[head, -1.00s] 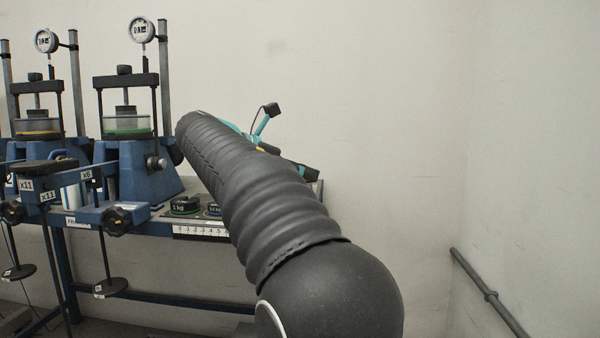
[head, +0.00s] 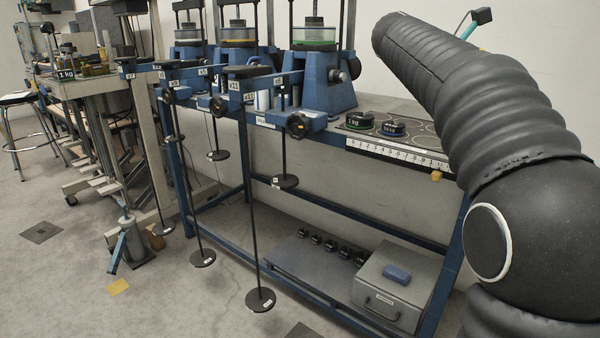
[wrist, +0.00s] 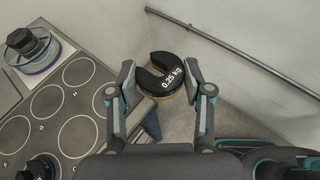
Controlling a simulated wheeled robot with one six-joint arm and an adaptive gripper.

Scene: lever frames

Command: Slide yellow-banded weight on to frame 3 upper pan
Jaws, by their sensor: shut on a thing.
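In the wrist view my gripper (wrist: 159,84) is shut on a black slotted weight (wrist: 158,80) marked 0.25 kg. A strip of yellow shows at its lower edge, and its slot opens to the upper left. It is held clear of the bench, over the floor by the wall. In the head view my arm hides the gripper and the weight. The rightmost blue lever frame (head: 322,83) has a green-ringed cell. A higher round pan (head: 285,182) and a lower one (head: 260,301) hang on rods near it. I cannot read which frame is number 3.
The bench-end plate (head: 428,140) has marked circles and a ruler edge. A green-banded weight (head: 358,121) and a blue-banded weight (head: 392,128) stand on it. Other hanging pans (head: 203,258) are further left. A grey box (head: 392,285) sits on the low shelf. Open floor lies in front.

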